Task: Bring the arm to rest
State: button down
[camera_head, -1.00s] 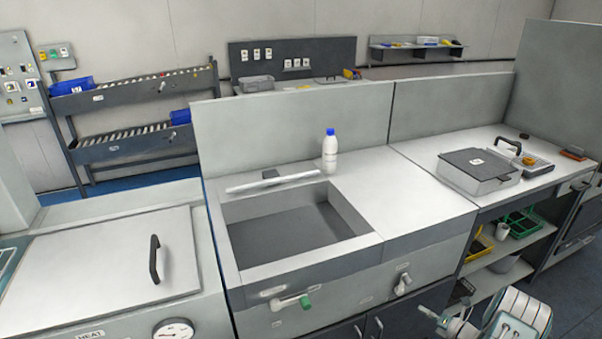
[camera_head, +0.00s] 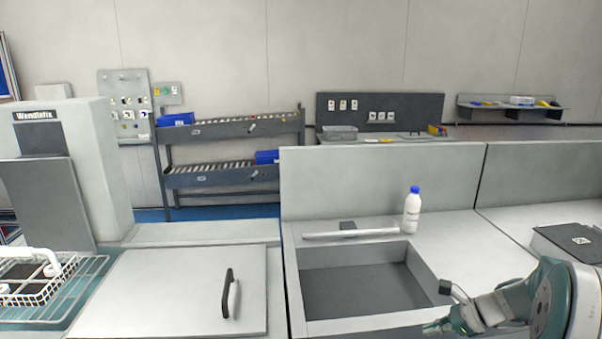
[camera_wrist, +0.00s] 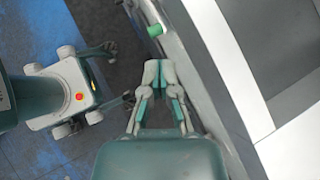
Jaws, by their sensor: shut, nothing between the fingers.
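My gripper (camera_head: 430,328) shows at the lower right of the head view, in front of the sink basin, with my arm behind it at the right edge. In the wrist view my gripper (camera_wrist: 158,72) has its two fingertips together, shut and empty. It is over the floor beside the counter front. A green knob (camera_wrist: 155,30) on the counter front is just beyond the fingertips, apart from them as far as I can tell. Part of my own body shows at the left of the wrist view.
The counter has a sink basin (camera_head: 360,290) with a white bottle (camera_head: 412,212) with a blue cap behind it. A lid (camera_head: 175,292) with a black handle and a wire rack (camera_head: 62,308) are at the left. Dark floor (camera_wrist: 105,25) lies open beside the counter in the wrist view.

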jog(key=s+a+r+n+h, duration=0.2)
jog(key=s+a+r+n, duration=0.2)
jog(key=s+n, duration=0.3)
jog(key=s+a+r+n+t+h, duration=0.1)
jog(key=s+a+r+n+h, duration=0.2)
jog(key=s+a+n, duration=0.3)
jog(key=s+a+r+n+h, duration=0.3)
jog(key=s+a+r+n, duration=0.2)
jog(key=s+n, duration=0.3)
jog(key=shift+s+r+n+t, duration=0.3)
jog(key=shift+s+r+n, duration=0.1)
jog(key=shift+r+n, duration=0.15)
jog(key=shift+a, duration=0.25)
